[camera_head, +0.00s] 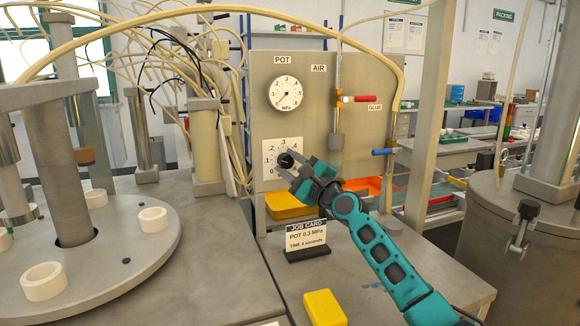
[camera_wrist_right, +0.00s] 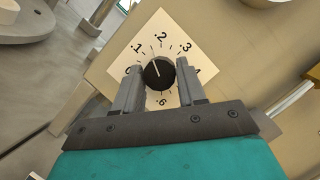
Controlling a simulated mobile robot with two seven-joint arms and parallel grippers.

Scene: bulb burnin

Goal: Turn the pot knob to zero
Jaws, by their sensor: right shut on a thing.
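The black pot knob (camera_head: 286,160) sits on a white numbered dial plate (camera_head: 270,147) on the grey panel, below the round POT gauge (camera_head: 286,93). My right gripper (camera_head: 290,166) is shut on the knob. In the right wrist view the knob (camera_wrist_right: 158,75) lies between the two fingers of my right gripper (camera_wrist_right: 159,68), one on each side. The knob's white line points up and left there, toward the space between .1 and .2. The dial plate (camera_wrist_right: 178,32) shows around it. The gauge needle is too small to read surely. My left gripper is not in view.
A job card (camera_head: 306,238) reading POT 0.3 MPa stands on the bench below my right arm. A yellow block (camera_head: 325,307) lies in front of it. A yellow bin (camera_head: 288,205) and an orange bin (camera_head: 362,186) sit under the panel. A red-handled valve (camera_head: 358,99) is at the panel's right.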

